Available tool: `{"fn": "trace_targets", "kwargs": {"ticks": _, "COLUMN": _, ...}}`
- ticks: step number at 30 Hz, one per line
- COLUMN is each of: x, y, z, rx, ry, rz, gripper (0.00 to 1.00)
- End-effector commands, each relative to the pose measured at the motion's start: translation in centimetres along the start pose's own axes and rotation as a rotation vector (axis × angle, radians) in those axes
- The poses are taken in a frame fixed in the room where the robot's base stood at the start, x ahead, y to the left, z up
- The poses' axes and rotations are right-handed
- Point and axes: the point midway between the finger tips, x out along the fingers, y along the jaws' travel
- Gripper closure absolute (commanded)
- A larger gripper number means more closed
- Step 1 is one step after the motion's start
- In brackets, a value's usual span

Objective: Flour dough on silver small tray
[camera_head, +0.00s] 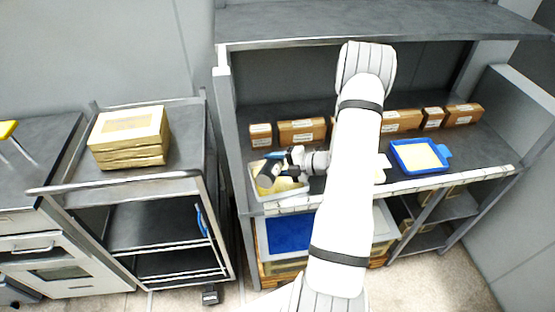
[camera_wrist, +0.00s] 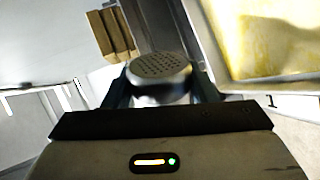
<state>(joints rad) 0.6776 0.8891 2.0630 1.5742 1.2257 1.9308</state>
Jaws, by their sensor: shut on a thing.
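My gripper (camera_head: 283,160) is shut on a shaker (camera_head: 268,174) with a dark body, seen in the head view. In the wrist view the shaker's silver perforated top (camera_wrist: 160,68) shows between the fingers (camera_wrist: 160,92). The shaker looks tilted in the head view, over the left part of a small silver tray (camera_head: 256,191). Pale yellow dough (camera_head: 288,186) lies in this tray, partly hidden by the shaker and gripper. In the wrist view the dough (camera_wrist: 275,38) and the tray rim (camera_wrist: 229,62) are at upper right. I cannot make out any falling flour.
Brown boxes (camera_head: 302,131) line the back of the shelf. A blue tray (camera_head: 420,155) with pale yellow contents stands at the right. A cart (camera_head: 185,150) at left carries stacked golden boxes (camera_head: 130,136). An upper shelf (camera_head: 380,22) overhangs the work surface. My arm hides the shelf's middle.

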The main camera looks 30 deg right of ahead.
Motion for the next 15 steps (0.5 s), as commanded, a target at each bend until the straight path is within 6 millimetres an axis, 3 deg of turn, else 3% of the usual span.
{"fn": "trace_targets", "kwargs": {"ticks": 8, "x": 0.0, "y": 0.1, "z": 0.1, "rx": -0.001, "ry": -0.001, "rz": 0.001, "gripper": 0.76}}
{"fn": "trace_targets", "kwargs": {"ticks": 15, "x": -0.2, "y": 0.4, "z": 3.1, "rx": -0.003, "ry": -0.001, "rz": 0.001, "gripper": 0.76}}
